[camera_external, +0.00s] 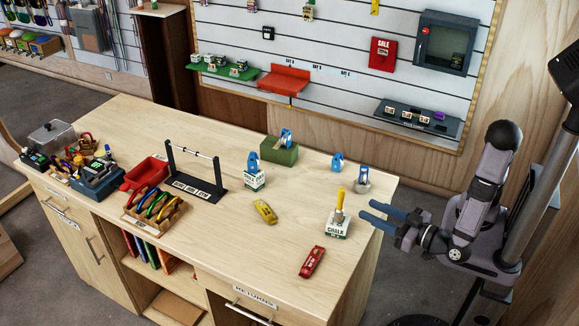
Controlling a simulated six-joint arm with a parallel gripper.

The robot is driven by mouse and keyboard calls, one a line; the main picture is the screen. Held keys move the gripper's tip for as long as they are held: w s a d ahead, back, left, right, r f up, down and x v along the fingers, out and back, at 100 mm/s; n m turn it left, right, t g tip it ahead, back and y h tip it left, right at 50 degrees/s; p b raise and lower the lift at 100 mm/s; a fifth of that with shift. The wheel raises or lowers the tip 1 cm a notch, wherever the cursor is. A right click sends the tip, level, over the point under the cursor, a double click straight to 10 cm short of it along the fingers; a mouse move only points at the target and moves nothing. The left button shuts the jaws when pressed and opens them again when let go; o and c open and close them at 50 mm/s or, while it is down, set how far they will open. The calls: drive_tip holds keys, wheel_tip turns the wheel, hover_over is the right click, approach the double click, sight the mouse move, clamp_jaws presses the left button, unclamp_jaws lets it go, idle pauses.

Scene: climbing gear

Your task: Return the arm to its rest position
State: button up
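My arm is folded at the right, off the right end of the wooden counter (120,120). My gripper (367,211) has two blue fingers pointing left toward the counter's right edge. The fingers appear apart with a gap between them, and nothing shows between them. It is just right of a white chalk box (337,228) with a yellow-handled item standing in it, and does not appear to touch it.
A red device (312,261) and a yellow device (265,211) lie on the counter. A black bar stand (196,172), a red bin (145,173) and crowded trays are left.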

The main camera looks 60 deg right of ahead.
drive_tip(key=shift+s, duration=0.35)
drive_tip(key=shift+a, duration=0.1)
